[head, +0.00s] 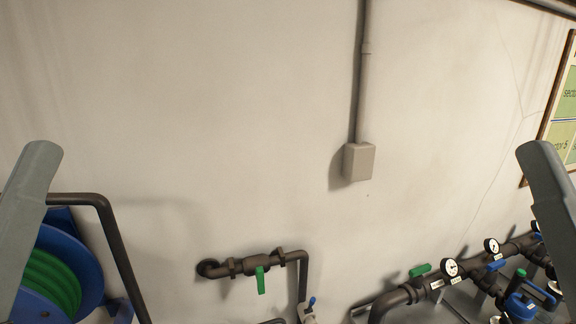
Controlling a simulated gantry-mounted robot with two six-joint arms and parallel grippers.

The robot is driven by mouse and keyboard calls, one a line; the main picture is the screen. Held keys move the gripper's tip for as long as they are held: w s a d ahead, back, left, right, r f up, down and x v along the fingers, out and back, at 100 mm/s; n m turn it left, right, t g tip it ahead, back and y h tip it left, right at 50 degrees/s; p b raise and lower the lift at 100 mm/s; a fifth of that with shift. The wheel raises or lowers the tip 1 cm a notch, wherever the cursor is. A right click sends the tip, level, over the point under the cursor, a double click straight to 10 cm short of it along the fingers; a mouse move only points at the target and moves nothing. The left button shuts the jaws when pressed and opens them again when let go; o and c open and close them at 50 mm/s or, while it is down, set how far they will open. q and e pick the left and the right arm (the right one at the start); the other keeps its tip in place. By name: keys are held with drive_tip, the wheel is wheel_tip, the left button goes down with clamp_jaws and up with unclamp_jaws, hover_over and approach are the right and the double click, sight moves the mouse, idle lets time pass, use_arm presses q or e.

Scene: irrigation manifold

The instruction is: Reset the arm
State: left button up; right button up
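A grey link of my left arm (28,210) stands at the left edge, and a grey link of my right arm (555,220) stands at the right edge. Both run down out of the picture. Neither gripper shows in the head view, so I cannot see their fingers or anything they might hold.
A blue hose reel (88,262) with green hose (55,275) is at lower left. A wall pipe with a green-handled valve (261,278) is at bottom middle. The manifold pipe (392,300) with gauges (450,268) is at lower right. A junction box (359,161) is on the bare wall.

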use_arm(q)
wheel_tip(320, 180, up, 17)
drive_tip(key=p, duration=1.3)
drive_tip(key=shift+r, duration=0.15)
use_arm(e)
wheel_tip(320, 180, up, 17)
drive_tip(key=shift+r, duration=0.15)
